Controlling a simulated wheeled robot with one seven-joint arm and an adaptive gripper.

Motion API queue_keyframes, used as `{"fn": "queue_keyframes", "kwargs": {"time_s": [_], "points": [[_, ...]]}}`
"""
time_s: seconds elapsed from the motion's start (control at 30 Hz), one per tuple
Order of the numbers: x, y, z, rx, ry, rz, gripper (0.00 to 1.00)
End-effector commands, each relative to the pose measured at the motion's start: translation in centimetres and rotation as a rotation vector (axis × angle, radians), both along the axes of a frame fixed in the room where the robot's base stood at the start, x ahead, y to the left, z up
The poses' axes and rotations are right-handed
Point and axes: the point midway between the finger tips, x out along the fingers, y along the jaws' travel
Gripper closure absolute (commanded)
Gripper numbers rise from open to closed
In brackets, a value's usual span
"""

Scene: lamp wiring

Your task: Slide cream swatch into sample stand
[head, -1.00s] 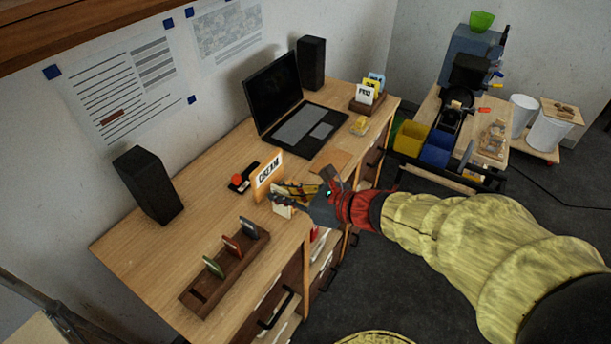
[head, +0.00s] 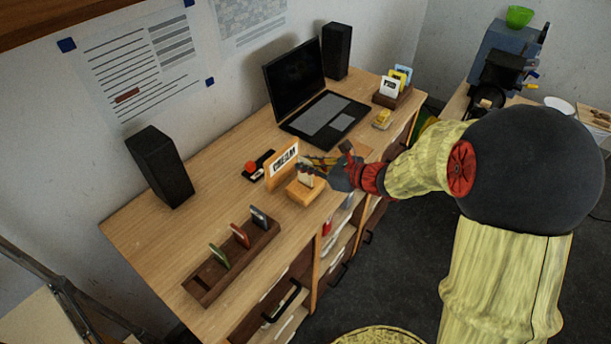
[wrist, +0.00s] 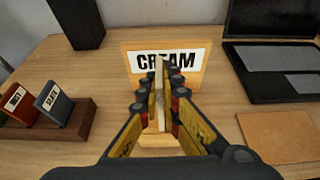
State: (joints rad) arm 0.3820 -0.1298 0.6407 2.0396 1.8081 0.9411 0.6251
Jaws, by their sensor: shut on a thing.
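The sample stand is a light wooden block (head: 306,191) with an upright CREAM sign (head: 283,164) behind it, near the desk's front edge. My gripper (head: 312,167) is shut on the cream swatch (wrist: 160,97), a thin pale plate seen edge-on between the fingers. It stands upright over the block, in front of the sign (wrist: 190,62). In the wrist view the block (wrist: 158,141) shows only partly below the fingers. The swatch's lower edge is hard to see, so I cannot tell whether it is in the stand or just above it.
A dark rack (head: 232,262) with green, red and slate swatches stands to the left. A black object with a red knob (head: 256,165) lies beside the sign. The laptop (head: 315,110), a tan sheet (wrist: 280,135) and another swatch rack (head: 393,95) lie to the right.

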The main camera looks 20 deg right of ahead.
Motion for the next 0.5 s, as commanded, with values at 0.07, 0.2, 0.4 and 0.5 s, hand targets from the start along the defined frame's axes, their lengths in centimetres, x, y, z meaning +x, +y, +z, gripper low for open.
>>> {"fn": "queue_keyframes", "kwargs": {"time_s": [0.07, 0.2, 0.4, 0.5], "points": [[0.5, -0.2, -0.8, 0.0, 0.0, 0.001, 1.0], [1.0, -0.3, -1.2, 0.0, 0.0, 0.001, 1.0], [1.3, -0.5, -3.5, 0.002, 0.003, 0.001, 1.0], [1.3, -0.5, -4.7, 0.001, 0.0, 0.002, 1.0]]}}
